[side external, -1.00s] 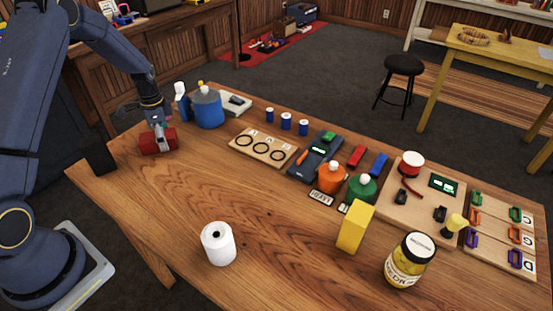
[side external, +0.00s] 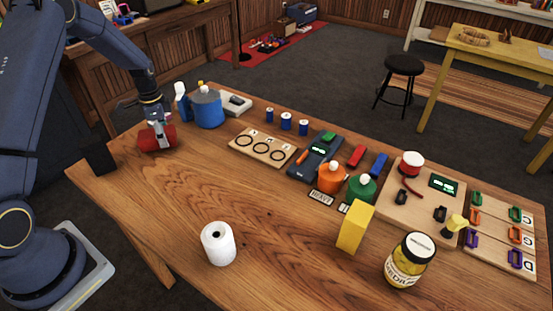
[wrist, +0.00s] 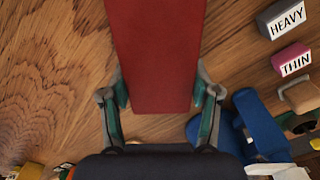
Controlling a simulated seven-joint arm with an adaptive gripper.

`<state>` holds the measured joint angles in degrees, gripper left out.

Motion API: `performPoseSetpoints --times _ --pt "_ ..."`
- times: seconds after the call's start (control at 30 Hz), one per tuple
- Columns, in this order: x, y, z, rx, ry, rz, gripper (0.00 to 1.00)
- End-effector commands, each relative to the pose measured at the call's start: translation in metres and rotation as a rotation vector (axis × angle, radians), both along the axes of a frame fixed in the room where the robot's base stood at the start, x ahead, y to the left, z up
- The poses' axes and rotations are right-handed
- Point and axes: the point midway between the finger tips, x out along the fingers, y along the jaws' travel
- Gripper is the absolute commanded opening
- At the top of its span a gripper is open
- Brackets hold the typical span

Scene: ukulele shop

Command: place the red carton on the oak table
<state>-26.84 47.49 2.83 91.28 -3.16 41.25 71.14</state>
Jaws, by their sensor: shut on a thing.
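The red carton (side external: 152,141) is in my gripper (side external: 157,129) at the far left end of the oak table (side external: 170,205). In the wrist view the red carton (wrist: 155,45) runs up from between the two fingers, which press on its sides. My gripper (wrist: 161,92) is shut on it. The carton is at or just above the tabletop; I cannot tell whether its underside touches. Bare wood grain of the oak table (wrist: 55,65) shows left of the carton in the wrist view.
A blue pot (side external: 208,109) stands just right of the carton. Grey "HEAVY" (wrist: 283,18) and pink "THIN" (wrist: 290,59) blocks lie to the right in the wrist view. A white roll (side external: 218,244) and yellow block (side external: 355,227) stand nearer; the front left tabletop is clear.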

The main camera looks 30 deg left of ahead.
Motion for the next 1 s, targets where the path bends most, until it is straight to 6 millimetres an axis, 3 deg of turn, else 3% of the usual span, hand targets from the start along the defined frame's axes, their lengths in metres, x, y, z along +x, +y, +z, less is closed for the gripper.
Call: performPoseSetpoints --times 0.13,0.4,0.6,0.73,0.87,1.0 --pt "-0.001 0.000 0.025 0.002 -0.003 0.000 0.18" --pt "-0.055 -0.024 0.087 0.002 -0.001 0.001 0.18" --pt "-0.100 -0.043 0.106 0.001 -0.001 0.001 0.18" --pt "-0.117 -0.051 0.115 0.001 -0.001 0.001 0.18" --pt "-0.122 -0.063 0.117 -0.002 0.003 -0.028 0.18" --pt "-0.109 -0.097 0.110 -0.012 0.023 -0.134 0.18"
